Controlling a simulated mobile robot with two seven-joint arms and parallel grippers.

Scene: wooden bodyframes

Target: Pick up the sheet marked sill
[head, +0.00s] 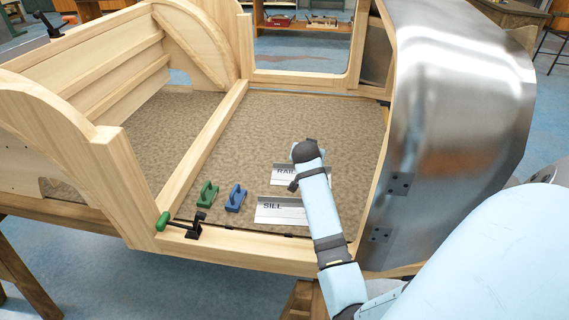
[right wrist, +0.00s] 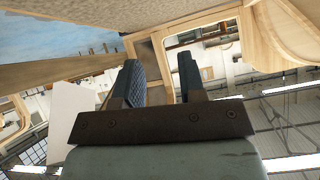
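The sheet marked SILL (head: 283,215) is a pale bent plate lying on the brown floor panel inside the wooden frame, near its front rail. My right arm crosses in front of its right part and hides some of it. A second pale sheet marked RAIL (head: 281,181) lies just behind it, also partly hidden by the arm. My right gripper (right wrist: 160,80) is open in the right wrist view, with two dark fingers apart and nothing between them. In the head view its fingers cannot be made out clearly. My left gripper is not in view.
A green block (head: 207,194) and a blue block (head: 235,198) stand left of the sheets. A green-handled clamp (head: 193,229) sits on the front rail. A curved metal panel (head: 455,110) rises at the right. The floor panel (head: 250,130) behind the sheets is clear.

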